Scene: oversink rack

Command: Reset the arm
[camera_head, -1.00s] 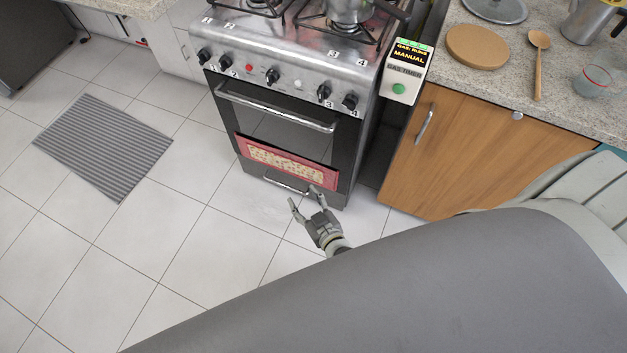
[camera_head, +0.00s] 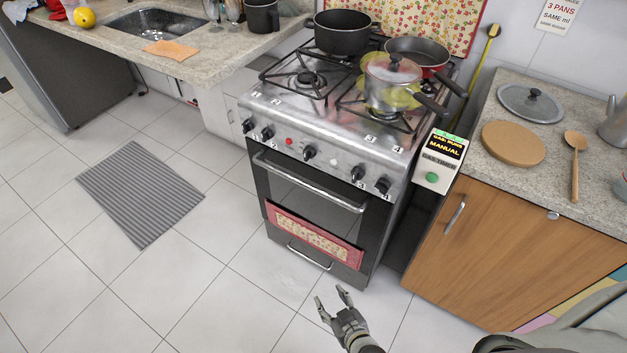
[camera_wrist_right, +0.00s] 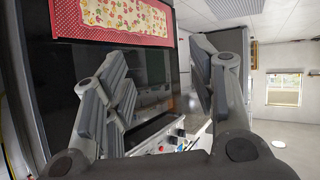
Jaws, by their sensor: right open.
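My right gripper (camera_head: 334,305) is low over the tiled floor, in front of the stove. Its fingers are spread and nothing is between them. In the right wrist view my right gripper (camera_wrist_right: 165,95) shows large, with the dark oven door (camera_wrist_right: 152,65) and a red patterned towel (camera_wrist_right: 120,20) beyond it. The fingers look apart from the door and towel. My left gripper is not in view.
The stove (camera_head: 325,170) carries a black pot (camera_head: 342,35), a frying pan (camera_head: 418,55) and a lidded pot (camera_head: 390,88). A gas timer (camera_head: 438,163) hangs at its right side, beside a wooden cabinet (camera_head: 500,230). A grey mat (camera_head: 140,192) lies left on open floor.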

